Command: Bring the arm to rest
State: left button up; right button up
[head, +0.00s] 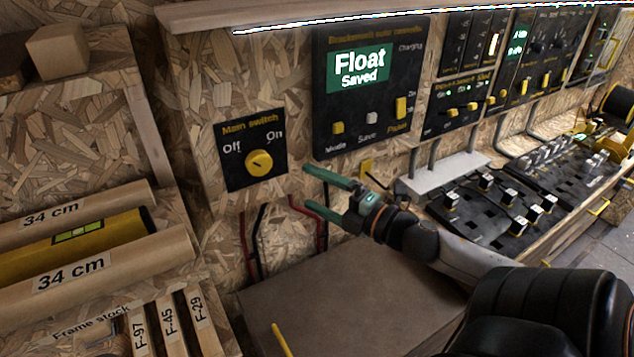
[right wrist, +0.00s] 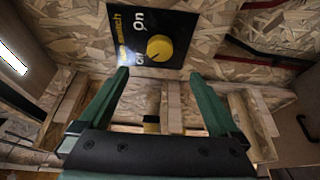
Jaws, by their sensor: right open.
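My right gripper (head: 315,191) is open and empty, its two green fingers pointing left in the head view. It is in front of the wooden wall, to the right of and a little below the main switch (head: 258,163). The switch is a round yellow knob on a black plate marked Off and On. In the right wrist view the knob (right wrist: 160,48) shows beyond and between the open fingertips (right wrist: 160,75), apart from them. My left gripper is not in the head view.
A black panel (head: 372,85) above reads "Float Saved". A brown box-like surface (head: 350,290) lies below the gripper. Labelled 34 cm rolls (head: 110,268) are at the left. Black boards with several small blocks (head: 495,212) stand at the right. Red and black cables (head: 322,235) run down the wall.

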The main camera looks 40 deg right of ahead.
dwell(0.4)
jog(key=s+a+f+m+g+h, duration=0.25)
jog(key=f+m, duration=0.35)
jog(key=f, duration=0.5)
jog(key=s+a+f+m+g+h, duration=0.15)
jog(key=s+f+m, duration=0.35)
jog(key=f, duration=0.5)
jog(key=s+a+f+m+g+y, duration=0.1)
jog(key=s+a+f+m+g, duration=0.1)
jog(key=a+f, duration=0.3)
jog(key=s+a+f+m+g+y, duration=0.2)
jog(key=s+a+f+m, duration=0.2)
jog(key=a, duration=0.7)
jog(key=shift+s+a+f+m+g+y, duration=0.25)
jog(key=shift+f+m, duration=0.25)
jog(key=shift+f, duration=0.45)
